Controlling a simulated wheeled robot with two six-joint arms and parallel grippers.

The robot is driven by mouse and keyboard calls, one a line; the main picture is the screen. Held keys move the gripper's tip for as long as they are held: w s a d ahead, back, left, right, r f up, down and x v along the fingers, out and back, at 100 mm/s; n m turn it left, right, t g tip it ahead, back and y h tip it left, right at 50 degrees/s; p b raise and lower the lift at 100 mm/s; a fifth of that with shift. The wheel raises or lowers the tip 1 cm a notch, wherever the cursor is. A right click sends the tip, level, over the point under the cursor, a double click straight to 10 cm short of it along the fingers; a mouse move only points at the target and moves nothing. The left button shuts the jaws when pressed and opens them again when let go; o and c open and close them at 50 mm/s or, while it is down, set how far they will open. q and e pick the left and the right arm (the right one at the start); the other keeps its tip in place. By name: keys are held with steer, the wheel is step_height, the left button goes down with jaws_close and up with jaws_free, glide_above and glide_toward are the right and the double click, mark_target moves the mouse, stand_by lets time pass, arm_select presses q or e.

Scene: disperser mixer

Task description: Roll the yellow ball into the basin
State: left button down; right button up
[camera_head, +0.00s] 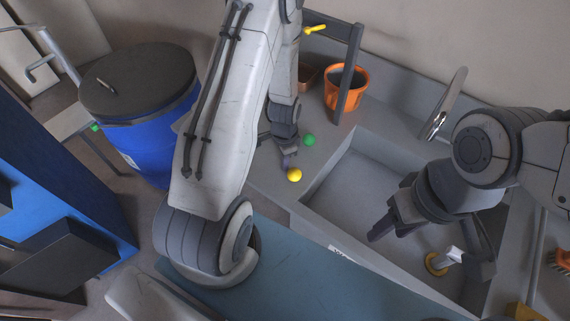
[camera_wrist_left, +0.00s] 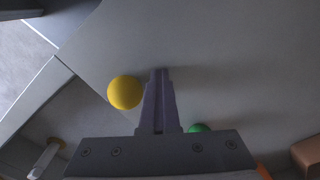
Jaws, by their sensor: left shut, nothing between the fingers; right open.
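The yellow ball (camera_head: 294,175) rests on the grey counter close to the left edge of the basin (camera_head: 318,199). In the left wrist view the yellow ball (camera_wrist_left: 125,92) is just left of the fingers of my left gripper (camera_wrist_left: 159,75); I cannot tell whether they touch. My left gripper (camera_head: 288,163) is shut and empty, low over the counter beside the ball. A green ball (camera_head: 309,140) sits behind it, and it is partly hidden by the gripper body in the left wrist view (camera_wrist_left: 200,128). My right gripper (camera_head: 382,228) is open above the basin.
An orange pot (camera_head: 346,88) and a brown container (camera_head: 307,77) stand on the counter behind the balls. A chrome faucet (camera_head: 445,104) rises at the basin's far side. A yellow-based object (camera_head: 437,263) is in the basin. A blue barrel (camera_head: 150,138) stands at left.

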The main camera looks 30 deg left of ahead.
mark_target(307, 183)
arm_select(q)
steer(key=shift+s+d+f, duration=0.1)
steer(key=shift+s+d, duration=0.2)
steer(key=shift+d, duration=1.1)
steer(key=shift+s+d+f, duration=0.1)
steer(key=shift+s+d, duration=0.15)
steer(key=shift+d, duration=1.1)
steer(key=shift+s+d+f, duration=0.1)
steer(key=shift+s+d, duration=0.2)
steer(key=shift+d, duration=1.1)
steer(key=shift+r, duration=0.1)
step_height(307, 183, up, 6)
steer(key=p, duration=0.5)
steer(key=shift+w+r+p, duration=0.1)
steer(key=shift+w+p, duration=0.05)
steer(key=shift+p, duration=0.2)
